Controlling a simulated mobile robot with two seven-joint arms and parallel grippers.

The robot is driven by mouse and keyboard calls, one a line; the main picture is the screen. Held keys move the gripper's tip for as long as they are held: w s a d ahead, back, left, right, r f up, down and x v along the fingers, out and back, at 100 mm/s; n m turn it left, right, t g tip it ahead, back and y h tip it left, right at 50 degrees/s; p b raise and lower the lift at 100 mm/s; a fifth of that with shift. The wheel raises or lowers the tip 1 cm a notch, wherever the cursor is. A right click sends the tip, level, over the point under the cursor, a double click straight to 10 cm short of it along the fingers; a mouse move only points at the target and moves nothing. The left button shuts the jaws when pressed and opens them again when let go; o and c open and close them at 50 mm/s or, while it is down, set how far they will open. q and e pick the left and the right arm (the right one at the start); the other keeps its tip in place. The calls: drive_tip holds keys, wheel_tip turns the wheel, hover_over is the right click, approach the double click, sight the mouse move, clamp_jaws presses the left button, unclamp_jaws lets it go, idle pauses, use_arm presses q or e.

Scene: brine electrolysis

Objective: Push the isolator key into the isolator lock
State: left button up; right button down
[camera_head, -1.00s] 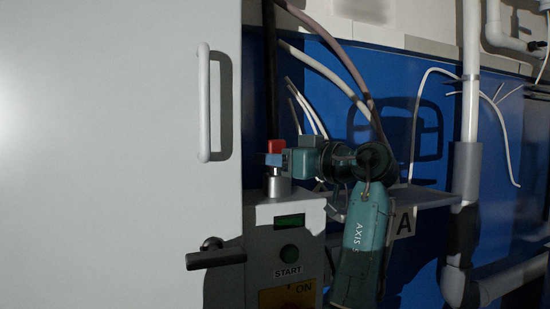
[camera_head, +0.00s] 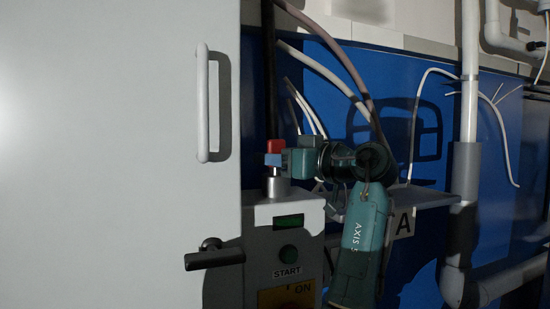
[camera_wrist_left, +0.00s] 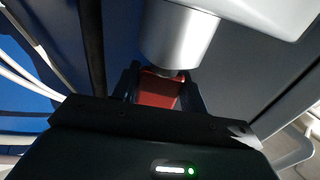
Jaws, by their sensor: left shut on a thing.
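The isolator key has a red head (camera_head: 275,146) and is held upright above the isolator lock. The lock is a silver cylinder (camera_head: 277,188) on top of the grey control box. My left gripper (camera_head: 274,160) is shut on the key, with its blue fingertip just above the lock. In the left wrist view the red key (camera_wrist_left: 159,91) sits between the two dark fingers, right at the end face of the silver lock (camera_wrist_left: 178,38). The key's shaft is mostly hidden, so I cannot tell how deep it sits. My right gripper is not in view.
A large pale door (camera_head: 120,150) with a white handle (camera_head: 204,105) stands close on the left. Cables hang behind, and a grey shelf (camera_head: 425,197) is at right.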

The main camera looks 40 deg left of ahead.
use_arm(q)
drive_tip(key=o, duration=1.1)
drive_tip(key=shift+w+f, duration=0.15)
drive_tip(key=shift+f, duration=0.25)
drive_tip(key=shift+r, duration=0.3)
drive_tip(key=shift+r, duration=0.15)
drive_tip(key=c, duration=1.3)
drive_tip(key=shift+o, duration=0.2)
drive_tip(key=o, duration=1.3)
drive_tip(key=shift+c, duration=0.2)
